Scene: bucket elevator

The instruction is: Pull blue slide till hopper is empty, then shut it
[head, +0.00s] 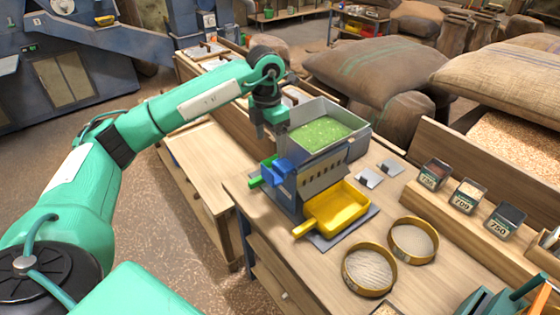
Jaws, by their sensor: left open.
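The grey hopper (361,135) stands on the bench and holds a bed of green grain (320,133). Below its left side is a blue slide part (283,168), with a green piece (258,183) beside it. A yellow tray (345,204) with a handle sits under the front of the hopper machine; no grain can be made out in it. My left gripper (266,131) is open and points down, above the blue part and at the left of the hopper. Its fingertips look apart from the blue part.
Two round sieves (413,241) lie on the bench at the front right. A wooden rack with several labelled sample boxes (468,196) stands at the right. Small metal plates (369,178) lie behind the tray. Full sacks (375,75) stand behind the bench.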

